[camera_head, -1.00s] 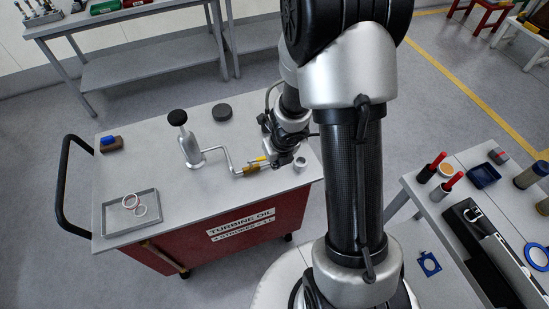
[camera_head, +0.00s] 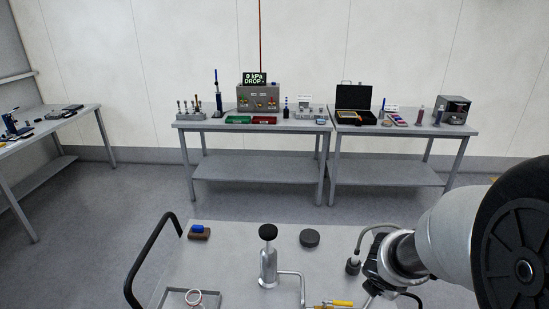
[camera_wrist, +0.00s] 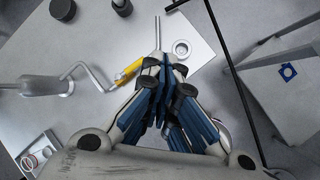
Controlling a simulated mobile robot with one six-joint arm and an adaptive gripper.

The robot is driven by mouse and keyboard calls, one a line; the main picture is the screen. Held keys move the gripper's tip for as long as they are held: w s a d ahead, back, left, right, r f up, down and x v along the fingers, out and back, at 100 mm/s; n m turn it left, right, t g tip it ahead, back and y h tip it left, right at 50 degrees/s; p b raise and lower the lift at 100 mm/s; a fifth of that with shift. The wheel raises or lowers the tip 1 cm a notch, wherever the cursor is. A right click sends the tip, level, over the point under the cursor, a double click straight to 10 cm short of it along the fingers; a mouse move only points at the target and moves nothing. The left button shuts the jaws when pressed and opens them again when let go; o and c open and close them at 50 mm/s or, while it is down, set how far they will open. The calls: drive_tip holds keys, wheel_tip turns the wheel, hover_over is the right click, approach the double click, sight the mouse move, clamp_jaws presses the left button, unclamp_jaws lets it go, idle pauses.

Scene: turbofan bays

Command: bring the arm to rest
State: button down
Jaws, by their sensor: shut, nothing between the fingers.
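My arm (camera_head: 445,235) enters the head view from the lower right and bends down over the near cart top. My gripper (camera_wrist: 160,60) shows in the wrist view with its dark and blue fingers drawn together, shut and empty. It is over the cart top beside the yellow end of a crank-shaped tool (camera_wrist: 128,73); I cannot tell whether they touch. In the head view the gripper's fingertips are out of frame.
The cart top (camera_head: 235,265) bears a silver pump-like can (camera_head: 268,262), a black puck (camera_head: 309,238), a brown block with a blue part (camera_head: 200,232) and a tray (camera_wrist: 40,150) with rings. A white ring (camera_wrist: 181,48) lies near my gripper. Benches (camera_head: 245,172) stand along the back wall.

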drive_tip(key=s+r+m+h+b, duration=0.1)
drive_tip(key=s+r+m+b, duration=0.1)
drive_tip(key=s+r+m, duration=0.45)
drive_tip(key=s+a+m+y+b, duration=0.3)
drive_tip(key=s+a+m, duration=0.8)
drive_tip(key=m, duration=0.7)
drive_tip(key=s+y, duration=0.1)
drive_tip(key=s, duration=0.2)
drive_tip(key=shift+a+r+g, duration=0.35)
drive_tip(key=shift+a+g, duration=0.05)
